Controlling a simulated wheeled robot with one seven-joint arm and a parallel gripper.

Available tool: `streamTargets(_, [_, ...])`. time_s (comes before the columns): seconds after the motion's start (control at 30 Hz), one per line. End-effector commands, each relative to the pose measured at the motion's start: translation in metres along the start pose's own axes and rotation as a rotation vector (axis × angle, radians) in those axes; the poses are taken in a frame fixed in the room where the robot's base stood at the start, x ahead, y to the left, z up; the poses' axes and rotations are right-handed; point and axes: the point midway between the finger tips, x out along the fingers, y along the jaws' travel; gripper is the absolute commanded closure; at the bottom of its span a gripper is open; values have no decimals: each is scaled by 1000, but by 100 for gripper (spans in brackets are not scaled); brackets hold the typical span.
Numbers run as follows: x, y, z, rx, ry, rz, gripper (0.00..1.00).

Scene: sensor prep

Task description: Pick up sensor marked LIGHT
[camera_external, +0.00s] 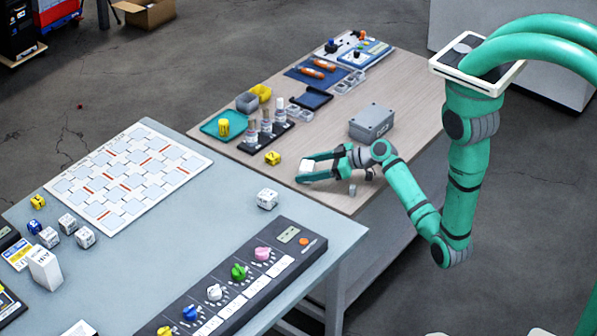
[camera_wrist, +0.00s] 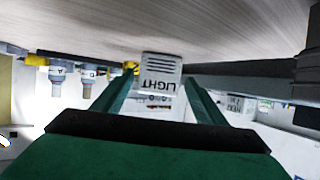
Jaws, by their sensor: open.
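The sensor marked LIGHT (camera_wrist: 160,70) is a white block with grey slots, its label upside down in the wrist view. In the external view, a white block (camera_external: 307,165) is at the front of my gripper (camera_external: 306,169), near the wooden table's front edge. My gripper is open, with one green finger on each side of the block. In the wrist view the sensor sits between the fingertips (camera_wrist: 156,84), with a gap visible at the left finger; contact at the right is hard to tell. The sensor's far side is hidden.
A yellow cube (camera_external: 272,158) and a rack of bottles (camera_external: 266,133) stand left of my gripper. A grey box (camera_external: 372,122) stands behind it. A small grey cylinder (camera_external: 352,190) is close to my wrist. A blue-grey table (camera_external: 225,205) adjoins at the left.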

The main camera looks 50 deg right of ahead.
Motion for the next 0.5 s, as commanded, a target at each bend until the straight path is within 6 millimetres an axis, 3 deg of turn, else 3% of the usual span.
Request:
streamTargets(0.23, [34,2,0,-1,0,-2,34])
streamTargets(0.5, [43,0,0,-2,-1,-5,34])
